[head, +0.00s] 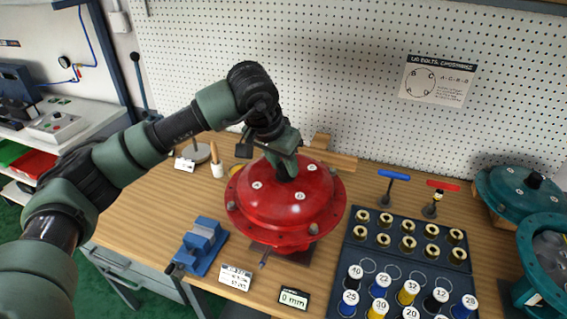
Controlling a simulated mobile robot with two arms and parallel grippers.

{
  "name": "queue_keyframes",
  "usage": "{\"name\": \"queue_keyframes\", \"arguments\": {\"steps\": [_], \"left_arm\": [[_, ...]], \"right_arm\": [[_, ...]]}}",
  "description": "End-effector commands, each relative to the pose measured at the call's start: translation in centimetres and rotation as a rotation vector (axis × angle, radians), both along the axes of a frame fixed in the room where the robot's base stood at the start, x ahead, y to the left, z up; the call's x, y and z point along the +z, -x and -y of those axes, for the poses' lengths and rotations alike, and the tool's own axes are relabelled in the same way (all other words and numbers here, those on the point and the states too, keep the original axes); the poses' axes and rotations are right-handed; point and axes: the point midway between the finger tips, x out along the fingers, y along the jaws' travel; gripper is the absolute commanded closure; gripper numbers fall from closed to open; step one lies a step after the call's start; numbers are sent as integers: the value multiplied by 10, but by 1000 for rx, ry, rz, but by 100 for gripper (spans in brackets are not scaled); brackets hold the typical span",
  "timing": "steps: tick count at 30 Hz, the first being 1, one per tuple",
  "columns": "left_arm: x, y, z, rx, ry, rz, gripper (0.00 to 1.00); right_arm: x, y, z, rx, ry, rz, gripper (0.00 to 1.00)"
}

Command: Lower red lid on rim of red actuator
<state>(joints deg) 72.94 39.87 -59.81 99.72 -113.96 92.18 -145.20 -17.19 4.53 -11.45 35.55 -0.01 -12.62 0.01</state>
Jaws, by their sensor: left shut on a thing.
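The red lid (287,199) is a shiny dome with several light-coloured marks on its top. My left gripper (287,172) comes down over its middle and is shut on the lid's top; its fingertips are largely hidden. The red actuator (265,234) is directly under the lid, with a wide flange and bolts around it. The lid covers the actuator's rim, and I cannot tell whether they touch or a small gap is left. My right gripper is not in view.
A blue vise (202,246) and a display reading 0 mm (293,298) are in front. A dark tray (398,262) of fittings and numbered cylinders lies to the right. Teal actuator parts (525,190) stand far right. A pegboard (300,80) closes off the back.

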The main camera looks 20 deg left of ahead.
Motion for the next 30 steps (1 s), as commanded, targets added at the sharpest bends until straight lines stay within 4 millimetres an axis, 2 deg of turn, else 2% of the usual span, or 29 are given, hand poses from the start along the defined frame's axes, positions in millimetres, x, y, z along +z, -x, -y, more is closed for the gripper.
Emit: {"name": "queue_keyframes", "arguments": {"steps": [1, 2, 4, 12, 16, 27, 30], "left_arm": [[3, -1, 1, 1, 3, 6, 100], [3, -1, 1, 1, 3, 6, 62], [3, -1, 0, 1, 3, 5, 43], [-3, 1, 0, 0, -2, -8, 42], [2, 2, -1, 0, -2, -4, 42], [57, 23, -7, 0, 1, 5, 42], [67, 27, -8, 0, 1, 4, 42]], "right_arm": [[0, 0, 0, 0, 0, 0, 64], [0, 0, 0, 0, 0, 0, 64], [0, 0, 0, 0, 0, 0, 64], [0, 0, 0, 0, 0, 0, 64], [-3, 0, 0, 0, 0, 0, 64], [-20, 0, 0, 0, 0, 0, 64], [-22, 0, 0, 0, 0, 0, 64]]}}
